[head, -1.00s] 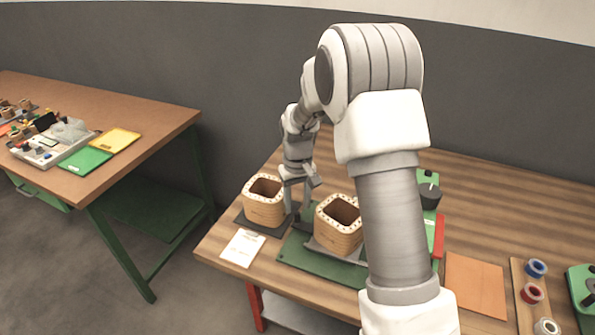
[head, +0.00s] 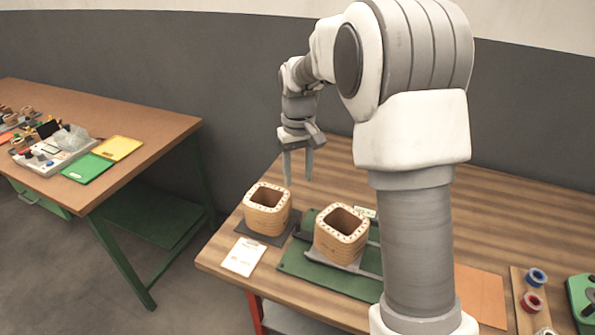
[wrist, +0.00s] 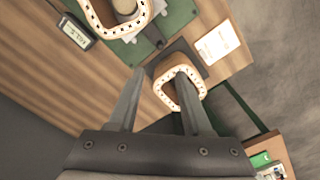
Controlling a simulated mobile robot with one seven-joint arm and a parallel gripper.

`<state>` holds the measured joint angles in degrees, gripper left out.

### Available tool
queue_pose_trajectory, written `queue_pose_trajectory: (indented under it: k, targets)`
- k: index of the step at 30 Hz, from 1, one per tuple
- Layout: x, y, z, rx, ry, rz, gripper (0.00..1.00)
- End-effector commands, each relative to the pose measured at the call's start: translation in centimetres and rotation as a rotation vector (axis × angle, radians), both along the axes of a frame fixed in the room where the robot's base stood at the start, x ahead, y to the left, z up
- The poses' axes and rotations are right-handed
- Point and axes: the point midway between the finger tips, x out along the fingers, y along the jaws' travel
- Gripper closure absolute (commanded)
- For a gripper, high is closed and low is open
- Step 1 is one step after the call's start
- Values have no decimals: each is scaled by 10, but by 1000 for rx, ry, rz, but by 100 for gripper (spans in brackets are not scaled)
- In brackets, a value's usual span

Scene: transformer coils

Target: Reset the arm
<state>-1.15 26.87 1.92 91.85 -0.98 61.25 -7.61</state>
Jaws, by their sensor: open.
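My gripper (head: 298,183) is open and empty. It hangs with its fingers pointing down, above and behind the two wooden coils in the head view. The left coil (head: 267,209) stands upright on a dark pad. The second coil (head: 341,233) stands on a grey holder on a green base plate (head: 294,262). In the wrist view my gripper (wrist: 155,95) has its fingers wide apart. One finger overlaps the view of a coil (wrist: 164,91), and the other coil (wrist: 91,14) shows at the top. My own arm hides part of the table behind it.
A white paper card (head: 243,256) lies at the table's front left. An orange sheet (head: 480,295) and a wooden strip with tape rolls (head: 536,277) lie to the right. Another table (head: 160,128) with green and yellow boards stands at the left. The table's back is mostly clear.

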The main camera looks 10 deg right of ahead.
Motion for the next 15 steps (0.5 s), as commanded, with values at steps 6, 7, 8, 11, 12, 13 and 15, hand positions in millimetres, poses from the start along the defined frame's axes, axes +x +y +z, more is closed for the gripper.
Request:
queue_pose_trajectory:
  k: [6,7,8,11,12,13,15]
  targets:
    - [-2,0,3,0,-5,-1,51]
    - [-3,-1,5,0,-9,-2,51]
    - [-5,-1,9,0,-13,-4,51]
    - [-17,-2,25,-1,-38,-13,51]
    - [-23,-3,33,0,-51,-18,51]
    - [-29,-4,39,0,-62,-22,51]
    - [-43,-5,54,0,-88,-31,51]
